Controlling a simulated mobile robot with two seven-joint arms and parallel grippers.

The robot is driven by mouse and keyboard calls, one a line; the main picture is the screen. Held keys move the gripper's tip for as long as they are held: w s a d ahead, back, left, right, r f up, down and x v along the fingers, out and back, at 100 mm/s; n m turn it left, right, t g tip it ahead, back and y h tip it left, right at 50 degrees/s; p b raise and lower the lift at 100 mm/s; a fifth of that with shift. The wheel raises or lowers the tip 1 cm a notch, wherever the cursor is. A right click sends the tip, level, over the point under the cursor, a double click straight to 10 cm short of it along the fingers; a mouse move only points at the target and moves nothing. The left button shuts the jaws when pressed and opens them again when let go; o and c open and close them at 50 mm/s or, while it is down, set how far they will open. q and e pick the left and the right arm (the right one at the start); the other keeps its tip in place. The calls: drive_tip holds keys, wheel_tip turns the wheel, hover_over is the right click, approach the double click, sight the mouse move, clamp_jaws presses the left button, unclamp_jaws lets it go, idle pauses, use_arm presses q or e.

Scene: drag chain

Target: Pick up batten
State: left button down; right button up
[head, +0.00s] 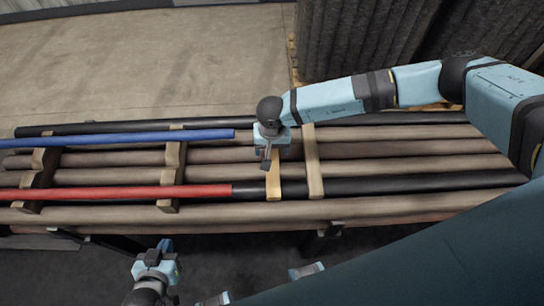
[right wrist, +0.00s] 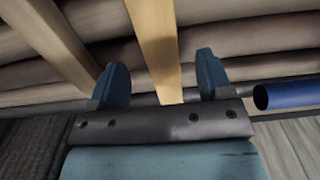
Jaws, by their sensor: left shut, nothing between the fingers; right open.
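A light yellow wooden batten (head: 274,187) lies across the stack of pipes, just right of the red pipe's end. My right gripper (head: 267,158) is open above the batten's far part. In the right wrist view, the same batten (right wrist: 157,38) runs between the two open fingers (right wrist: 161,70); I cannot tell whether they touch it. A second, browner batten (head: 313,170) lies parallel to its right, and shows at the left of the right wrist view (right wrist: 52,40). My left gripper (head: 164,246) is shut and empty, in front of the rack at the lower left.
A red pipe (head: 120,193) and a blue pipe (head: 130,138) lie on notched wooden supports (head: 174,155) at the left. The blue pipe's open end (right wrist: 262,97) is close to my right gripper. Dark ribbed stacks (head: 390,40) stand behind at the right. The floor behind is clear.

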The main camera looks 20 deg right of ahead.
sight(272, 156)
drive_tip(key=f, duration=0.2)
drive_tip(key=f+p, duration=0.1)
drive_tip(key=f, duration=0.1)
drive_tip(key=shift+s+f, duration=0.2)
drive_tip(key=shift+f, duration=0.1)
drive_tip(key=shift+c, duration=0.2)
drive_tip(key=c, duration=1)
drive_tip(key=shift+c, duration=0.2)
drive_tip(key=shift+r, duration=0.2)
